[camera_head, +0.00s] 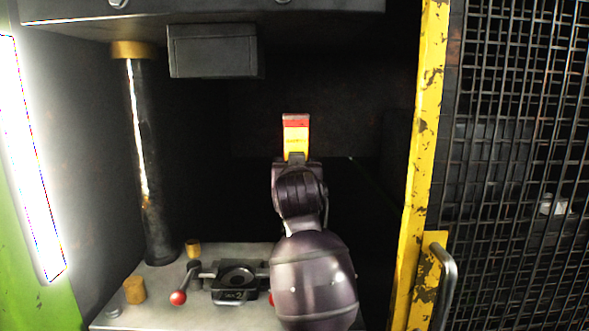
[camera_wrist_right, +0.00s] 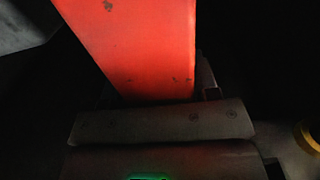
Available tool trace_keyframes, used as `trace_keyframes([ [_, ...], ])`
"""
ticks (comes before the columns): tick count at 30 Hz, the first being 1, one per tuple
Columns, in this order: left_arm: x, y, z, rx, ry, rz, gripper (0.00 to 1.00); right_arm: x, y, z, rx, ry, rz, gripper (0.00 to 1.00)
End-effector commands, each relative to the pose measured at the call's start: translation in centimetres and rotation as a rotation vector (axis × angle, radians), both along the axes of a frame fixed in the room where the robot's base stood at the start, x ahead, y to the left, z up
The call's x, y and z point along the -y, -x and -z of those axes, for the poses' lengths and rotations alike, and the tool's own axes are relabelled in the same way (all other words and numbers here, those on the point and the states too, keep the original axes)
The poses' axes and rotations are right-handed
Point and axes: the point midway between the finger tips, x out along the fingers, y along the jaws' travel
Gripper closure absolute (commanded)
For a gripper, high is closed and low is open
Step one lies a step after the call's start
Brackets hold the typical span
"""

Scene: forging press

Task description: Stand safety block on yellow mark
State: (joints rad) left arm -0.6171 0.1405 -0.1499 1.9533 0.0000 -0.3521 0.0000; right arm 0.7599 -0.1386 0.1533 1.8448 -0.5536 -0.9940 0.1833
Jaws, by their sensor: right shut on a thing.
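The safety block (camera_head: 296,134), yellow with a red top end, stands about upright above my right gripper (camera_head: 297,158) in the head view. The gripper is shut on its lower part and holds it inside the press opening, above the bed. In the right wrist view the block shows as a large red surface (camera_wrist_right: 140,45), tilted in the picture, at the jaws (camera_wrist_right: 165,100). I cannot make out the yellow mark in the head view; my right arm hides part of the bed. My left gripper is in neither view.
The press bed (camera_head: 115,318) carries a dark die (camera_head: 237,282), a red-knobbed lever (camera_head: 178,297) and brass-coloured pegs (camera_head: 134,289). A steel column (camera_head: 148,160) stands left, and a dark upper block (camera_head: 212,50) hangs above. A yellow post (camera_head: 425,130) and mesh guard (camera_head: 520,150) bound the right.

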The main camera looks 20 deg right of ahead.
Motion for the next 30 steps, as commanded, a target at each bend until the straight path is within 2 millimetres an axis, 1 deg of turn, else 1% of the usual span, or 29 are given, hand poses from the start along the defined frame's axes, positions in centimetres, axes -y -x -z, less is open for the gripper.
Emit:
trace_keyframes([
  [9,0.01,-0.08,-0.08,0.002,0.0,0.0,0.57,-0.08,0.15,-0.09,0.008,0.001,-0.001,1.0],
  [13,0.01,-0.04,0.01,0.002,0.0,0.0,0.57,-0.07,0.16,0.16,0.007,0.001,-0.001,1.0],
  [14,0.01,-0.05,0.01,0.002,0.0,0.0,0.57,-0.02,0.1,0.47,0.0,0.0,0.0,0.43],
  [18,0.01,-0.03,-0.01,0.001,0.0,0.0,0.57,-0.02,0.09,0.43,0.0,0.0,0.0,0.22],
  [19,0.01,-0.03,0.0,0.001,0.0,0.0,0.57,-0.02,0.09,0.42,0.0,0.0,0.0,0.19],
  [30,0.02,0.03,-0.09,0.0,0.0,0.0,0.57,-0.02,0.09,0.08,0.002,0.001,0.0,0.19],
])
